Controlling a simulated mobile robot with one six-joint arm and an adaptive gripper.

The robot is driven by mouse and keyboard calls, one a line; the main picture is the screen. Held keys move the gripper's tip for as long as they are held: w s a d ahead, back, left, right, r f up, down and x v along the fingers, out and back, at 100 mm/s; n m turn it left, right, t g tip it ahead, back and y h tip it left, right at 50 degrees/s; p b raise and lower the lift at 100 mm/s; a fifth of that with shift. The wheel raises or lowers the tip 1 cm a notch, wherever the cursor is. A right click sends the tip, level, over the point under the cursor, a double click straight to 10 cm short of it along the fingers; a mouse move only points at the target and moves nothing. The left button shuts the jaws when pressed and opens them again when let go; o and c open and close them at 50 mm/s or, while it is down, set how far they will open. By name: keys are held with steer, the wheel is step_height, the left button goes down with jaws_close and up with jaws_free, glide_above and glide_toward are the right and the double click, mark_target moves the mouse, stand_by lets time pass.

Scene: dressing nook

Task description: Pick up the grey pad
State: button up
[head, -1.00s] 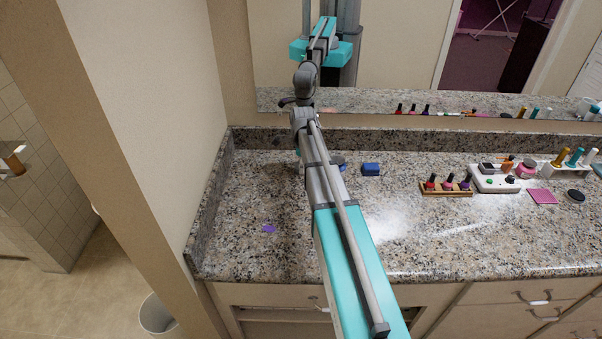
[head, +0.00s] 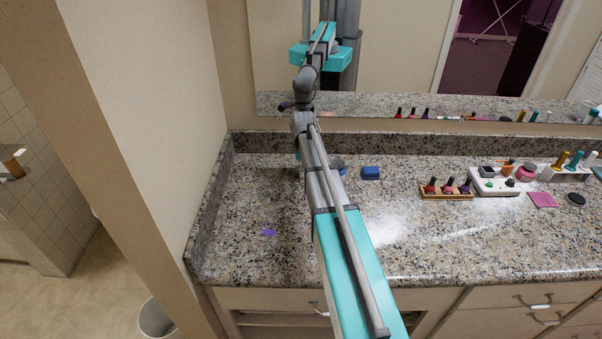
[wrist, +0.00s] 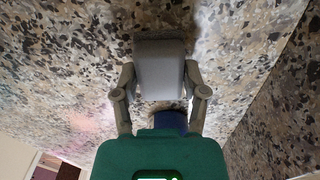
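The grey pad (wrist: 160,68) is a light grey, rounded rectangular piece in the wrist view. It lies between the two fingers of my gripper (wrist: 160,75), and both fingertips meet its side edges. My gripper looks shut on it, over the speckled granite counter (wrist: 70,60). I cannot tell whether the pad touches the counter. In the head view my arm hides the pad and most of the gripper, near the back left of the counter.
A blue block (head: 371,173) lies right of my arm, with a blue round thing (head: 338,168) partly behind the arm. A purple piece (head: 269,232) lies at front left. A wooden rack (head: 446,195) of polish bottles and a white tray (head: 494,187) stand right. A mirror rises behind.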

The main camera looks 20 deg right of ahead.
steer(key=shift+c, duration=1.1)
steer(key=shift+r, duration=0.1)
step_height(320, 180, up, 2)
steer(key=p, duration=0.2)
steer(key=shift+r+p, duration=0.25)
steer(key=shift+p, duration=0.15)
steer(key=s+d+r+p, duration=0.3)
steer(key=s+r+p, duration=0.7)
steer(key=s, duration=0.3)
steer(key=shift+s+d+r, duration=0.15)
steer(key=shift+s+d, duration=0.1)
steer(key=shift+d, duration=0.15)
steer(key=o, duration=0.4)
steer(key=c, duration=0.4)
steer(key=shift+a, duration=0.15)
